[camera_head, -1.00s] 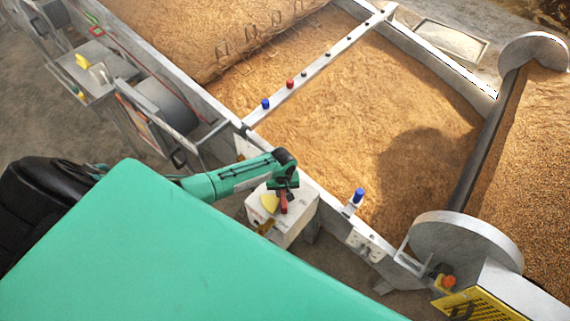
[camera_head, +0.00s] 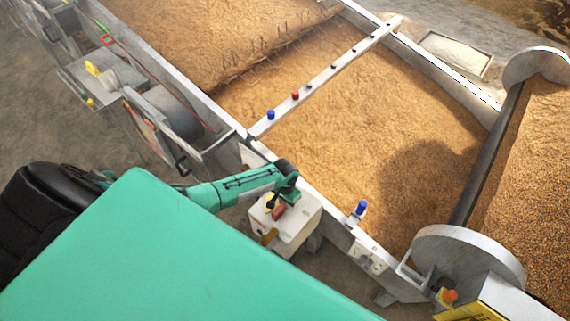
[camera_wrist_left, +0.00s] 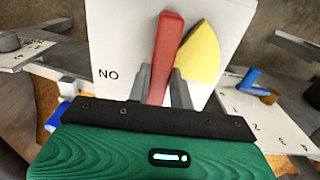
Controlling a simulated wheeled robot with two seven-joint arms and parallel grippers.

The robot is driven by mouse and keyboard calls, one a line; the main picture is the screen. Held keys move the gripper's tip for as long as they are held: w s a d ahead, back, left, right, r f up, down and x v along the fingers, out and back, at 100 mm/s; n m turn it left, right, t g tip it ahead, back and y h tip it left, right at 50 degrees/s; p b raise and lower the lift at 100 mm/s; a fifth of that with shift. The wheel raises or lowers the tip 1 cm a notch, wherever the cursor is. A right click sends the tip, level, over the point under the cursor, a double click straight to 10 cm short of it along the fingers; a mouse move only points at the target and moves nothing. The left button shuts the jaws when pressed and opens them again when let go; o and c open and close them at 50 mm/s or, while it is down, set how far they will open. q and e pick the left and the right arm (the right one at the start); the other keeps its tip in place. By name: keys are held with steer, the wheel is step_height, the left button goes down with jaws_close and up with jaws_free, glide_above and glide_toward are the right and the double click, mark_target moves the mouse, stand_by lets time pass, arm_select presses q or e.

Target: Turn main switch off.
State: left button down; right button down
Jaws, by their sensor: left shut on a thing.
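The main switch is a white box (camera_head: 296,228) beside the wall of the grain bed, with a red handle (camera_head: 279,211) and a yellow plate (camera_head: 268,204) on its face. My left gripper (camera_head: 283,199) is at the red handle. In the left wrist view, the grey fingers of my left gripper (camera_wrist_left: 163,90) are shut on the red handle (camera_wrist_left: 167,50), one on each side. The handle stands nearly upright there, its top leaning slightly right. The yellow plate (camera_wrist_left: 200,55) is just right of it, and the letters "NO" are at left on the white face.
A blue knob (camera_head: 361,208) stands on the wall right of the box. A metal beam (camera_head: 330,72) with several coloured knobs crosses the grain bed (camera_head: 365,125). Grey machinery (camera_head: 115,75) stands at the upper left. A large roller disc (camera_head: 465,255) is at the lower right.

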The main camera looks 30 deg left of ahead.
arm_select(q)
steer(key=shift+m, duration=0.3)
steer(key=c, duration=1.2)
jaws_free()
steer(key=shift+c, duration=0.2)
step_height(320, 180, up, 14)
steer(key=b, duration=0.1)
steer(key=shift+b, duration=0.4)
steer(key=shift+f, duration=0.1)
